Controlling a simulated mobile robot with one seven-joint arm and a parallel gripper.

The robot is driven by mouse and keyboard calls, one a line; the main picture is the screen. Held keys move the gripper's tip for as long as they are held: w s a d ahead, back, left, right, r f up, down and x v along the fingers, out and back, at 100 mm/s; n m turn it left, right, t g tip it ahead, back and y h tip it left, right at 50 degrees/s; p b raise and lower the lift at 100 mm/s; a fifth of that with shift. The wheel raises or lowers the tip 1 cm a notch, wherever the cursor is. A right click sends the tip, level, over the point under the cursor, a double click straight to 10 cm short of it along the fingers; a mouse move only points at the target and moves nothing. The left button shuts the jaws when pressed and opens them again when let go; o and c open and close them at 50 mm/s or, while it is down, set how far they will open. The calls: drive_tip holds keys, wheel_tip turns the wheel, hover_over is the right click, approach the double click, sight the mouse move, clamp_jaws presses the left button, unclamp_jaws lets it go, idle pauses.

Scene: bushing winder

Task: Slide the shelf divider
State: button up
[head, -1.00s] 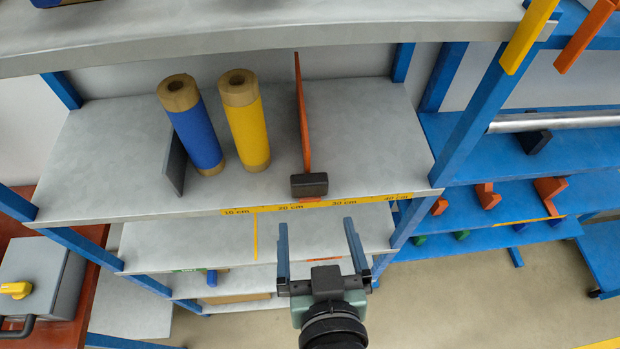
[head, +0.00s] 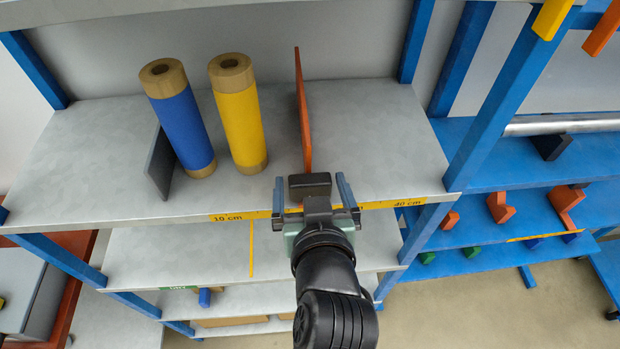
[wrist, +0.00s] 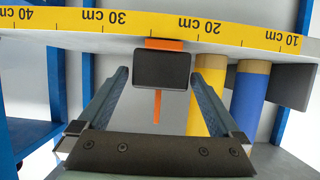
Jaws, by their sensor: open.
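The orange shelf divider (head: 303,112) stands upright on the grey shelf, running from front to back, with a dark block-shaped handle (head: 310,185) at its front end. In the wrist view the dark handle (wrist: 162,69) sits between the finger tips, with a gap on each side, and the thin orange divider (wrist: 157,107) shows behind it. My gripper (head: 311,194) is at the shelf's front edge, open, with one blue-grey finger on each side of the handle. I see no contact.
A yellow roll (head: 240,118) and a blue roll (head: 182,120) stand left of the divider, beside a dark grey upright plate (head: 159,165). A yellow centimetre scale (head: 228,217) runs along the shelf's front edge. The shelf right of the divider (head: 375,140) is clear.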

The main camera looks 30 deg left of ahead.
drive_tip(key=shift+w+a+f, duration=0.3)
drive_tip(key=shift+w+a, duration=0.05)
drive_tip(key=shift+w, duration=0.15)
clamp_jaws()
